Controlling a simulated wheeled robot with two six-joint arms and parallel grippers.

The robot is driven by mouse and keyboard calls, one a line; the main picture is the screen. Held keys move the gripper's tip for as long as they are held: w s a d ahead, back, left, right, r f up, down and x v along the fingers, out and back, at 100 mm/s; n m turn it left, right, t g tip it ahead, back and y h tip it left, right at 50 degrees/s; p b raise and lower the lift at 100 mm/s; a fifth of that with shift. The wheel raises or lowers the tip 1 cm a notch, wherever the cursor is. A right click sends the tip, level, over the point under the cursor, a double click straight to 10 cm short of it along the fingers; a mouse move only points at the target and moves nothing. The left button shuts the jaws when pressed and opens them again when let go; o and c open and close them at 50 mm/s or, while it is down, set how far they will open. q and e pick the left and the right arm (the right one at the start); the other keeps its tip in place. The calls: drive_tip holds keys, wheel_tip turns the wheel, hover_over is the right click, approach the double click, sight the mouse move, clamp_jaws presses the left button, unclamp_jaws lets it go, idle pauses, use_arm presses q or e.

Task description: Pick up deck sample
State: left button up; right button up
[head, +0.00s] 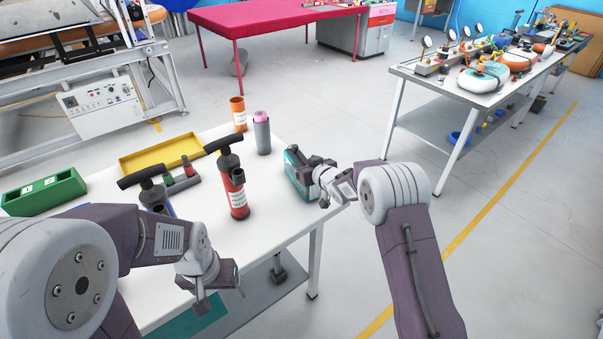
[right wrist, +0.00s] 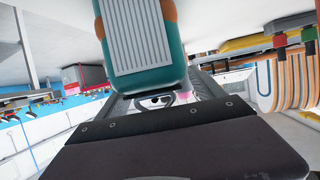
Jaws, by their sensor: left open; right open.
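The deck sample, a teal block (head: 297,178) with a grey ribbed face, is near the right edge of the white table (head: 275,215). My right gripper (head: 313,177) is right at it, coming from the right. In the right wrist view the block (right wrist: 140,35) fills the top middle with its ribbed panel facing the camera. The dark fingers of my right gripper (right wrist: 165,98) show at and below its lower end. They are open; I cannot tell whether they touch the block. My left gripper (head: 212,292) is open and empty, low over the table's front edge.
A red hand pump (head: 234,187) stands left of the block, with another dark pump (head: 153,192) farther left. A grey roll (head: 262,135) and an orange cylinder (head: 238,113) stand behind. A yellow tray (head: 160,155) and a green box (head: 45,194) are at the left.

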drive_tip(key=shift+x, duration=0.8)
drive_tip(key=shift+s, duration=0.1)
drive_tip(key=c, duration=1.6)
